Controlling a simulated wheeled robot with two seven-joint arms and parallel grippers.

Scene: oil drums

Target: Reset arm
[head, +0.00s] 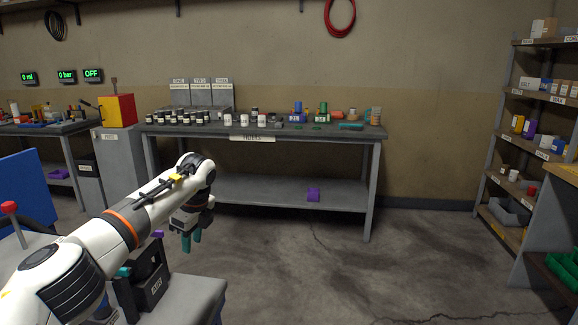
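My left arm reaches in from the lower left of the head view. Its gripper (191,241) hangs down with teal fingertips, above and beside the grey bench at the lower left. The two fingertips show a small gap between them, and I see nothing held there. My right arm and gripper are not in the head view.
A workbench (262,138) with several jars and bottles stands against the back wall. A grey table (190,297) with a dark bin (150,287) is close by at the lower left. Stocked shelves (522,130) stand at the right. The middle floor (330,270) is clear.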

